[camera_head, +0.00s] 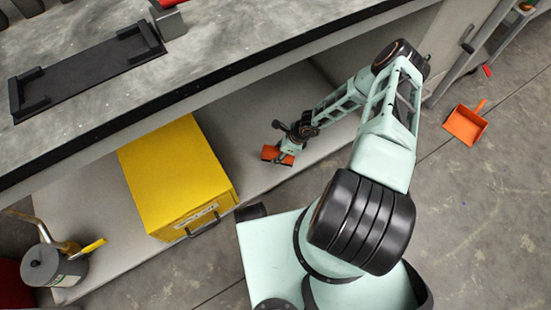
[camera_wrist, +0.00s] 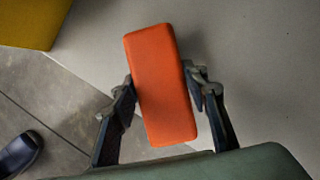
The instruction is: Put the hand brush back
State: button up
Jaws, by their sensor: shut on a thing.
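The hand brush (camera_wrist: 160,85) shows in the wrist view as an orange block between the fingers; bristles and handle cannot be made out. My gripper (camera_wrist: 167,88) is shut on it, one finger at each long side. In the head view the orange brush (camera_head: 270,153) is small and partly hidden by my gripper (camera_head: 281,148), which is over the grey lower shelf (camera_head: 245,110) near its front edge. I cannot tell whether the brush touches the shelf. An orange dustpan (camera_head: 464,126) lies on the floor at the right, handle pointing up-right.
A yellow box (camera_head: 170,170) with a front handle stands on the shelf left of my gripper. The worktop (camera_head: 200,60) overhangs the shelf, with a black tray frame (camera_head: 85,72) on it. A grey can (camera_head: 50,268) stands at lower left.

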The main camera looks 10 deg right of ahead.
aim_at(275, 156)
jog(key=shift+w+a+f+b, duration=0.25)
jog(key=shift+w+f+b, duration=0.25)
jog(key=shift+f, duration=0.2)
jog(key=shift+w+f+b, duration=0.1)
jog(key=shift+f+b, duration=0.65)
jog(key=shift+f, duration=0.8)
jog(key=shift+f, duration=0.15)
jog(key=o, duration=1.3)
jog(key=p+v, duration=0.4)
jog(key=v, duration=0.8)
jog(key=shift+p, duration=0.4)
